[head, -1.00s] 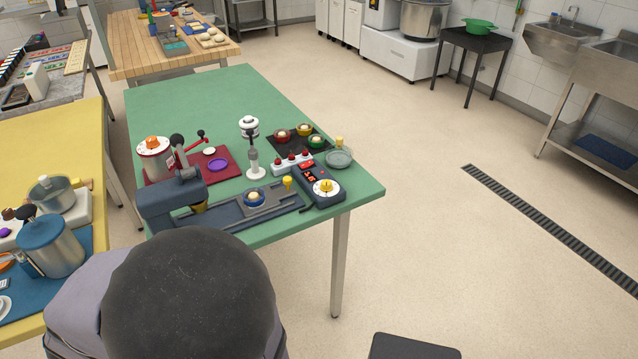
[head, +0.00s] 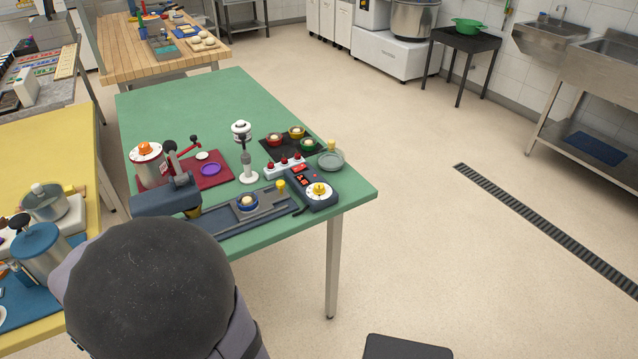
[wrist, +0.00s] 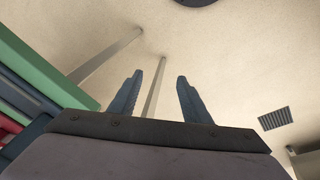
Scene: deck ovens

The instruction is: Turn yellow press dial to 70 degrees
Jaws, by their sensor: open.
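The yellow dial (head: 319,189) sits on a white round face on a dark control box with a small red display (head: 299,170), at the near right corner of the green table. Its exact angle is too small to read. My gripper (wrist: 160,90) shows in the wrist view with its two dark fingers apart and nothing between them. Beyond the fingers are the floor and table legs. The dial is not in the wrist view.
The green table (head: 205,100) has bare room at its far end. Left of the box stand a dark press base (head: 225,222), a white upright tool (head: 246,160) and a white strip with red buttons (head: 285,167). A grey round dish (head: 331,160) stands behind the box.

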